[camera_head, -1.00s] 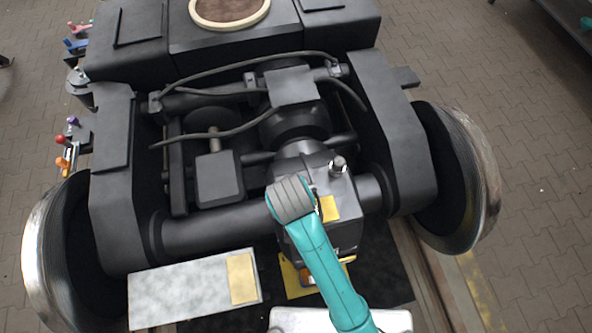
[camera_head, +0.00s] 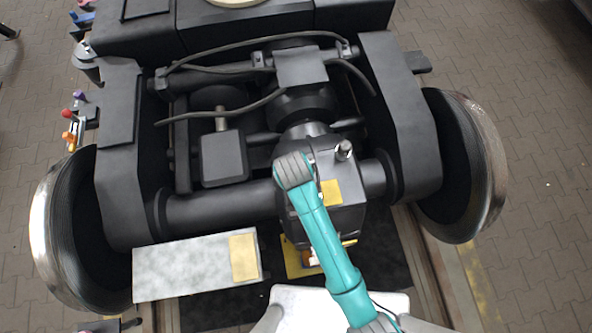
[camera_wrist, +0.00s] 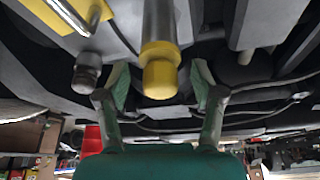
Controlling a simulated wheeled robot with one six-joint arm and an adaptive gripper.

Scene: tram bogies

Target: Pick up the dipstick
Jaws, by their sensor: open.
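In the wrist view a grey rod with a yellow collar and rounded yellow end (camera_wrist: 160,75) hangs into the middle of the picture. It looks like the dipstick, but I cannot be sure. My gripper (camera_wrist: 160,88) is open, with one finger on each side of the yellow end in the picture. Gaps show on both sides, and nothing is held. How far the fingers are from it in depth is unclear. In the head view my teal arm bends over the front of the gearbox (camera_head: 347,183), and the gripper itself is hidden there.
A metal knob (camera_head: 343,150) stands on the gearbox; dark bogie frame, axle (camera_head: 215,212) and hoses surround it. Wheels stand left (camera_head: 68,225) and right (camera_head: 470,165). A pale grey plate (camera_head: 190,270) lies in front. Coloured-handled tools (camera_head: 68,137) sit at far left.

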